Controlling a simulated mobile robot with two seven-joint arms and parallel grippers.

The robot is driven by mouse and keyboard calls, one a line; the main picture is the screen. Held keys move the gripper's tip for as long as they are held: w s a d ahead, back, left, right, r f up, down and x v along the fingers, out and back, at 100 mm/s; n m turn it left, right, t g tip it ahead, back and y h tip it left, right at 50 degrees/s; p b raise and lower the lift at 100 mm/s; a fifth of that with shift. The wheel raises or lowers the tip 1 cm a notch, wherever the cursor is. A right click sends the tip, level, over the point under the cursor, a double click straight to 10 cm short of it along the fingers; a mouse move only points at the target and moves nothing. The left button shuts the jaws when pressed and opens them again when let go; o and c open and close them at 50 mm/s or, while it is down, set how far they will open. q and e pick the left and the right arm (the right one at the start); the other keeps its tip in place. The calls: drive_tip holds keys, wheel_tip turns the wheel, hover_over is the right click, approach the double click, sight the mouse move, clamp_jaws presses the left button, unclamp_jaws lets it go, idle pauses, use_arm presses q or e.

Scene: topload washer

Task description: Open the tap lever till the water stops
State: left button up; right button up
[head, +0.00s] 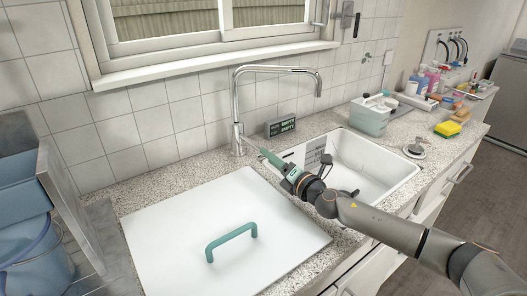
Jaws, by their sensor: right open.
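The chrome tap (237,108) stands on the counter behind the sink, its tall spout bending right over the basin. Its lever is small and not clear at the tap's base, so its position cannot be told. No water stream can be made out below the spout. My right gripper (266,155) reaches in from the lower right, over the left edge of the sink. Its tip points at the tap base, a little to its right. It is open, and nothing shows between its fingers. Contact with the tap cannot be told. My left gripper is not in view.
The white sink (375,170) lies behind my right arm. A white panel with a green handle (231,241) covers the counter front left. A small dark sign (281,127) stands right of the tap. A pale container (370,117) and a yellow sponge (447,129) sit further right.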

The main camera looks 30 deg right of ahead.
sight(252, 145)
drive_tip(key=shift+w+a, duration=0.15)
drive_tip(key=shift+w, duration=0.9)
drive_tip(key=shift+w+a, duration=0.1)
drive_tip(key=shift+w, duration=0.9)
clamp_jaws()
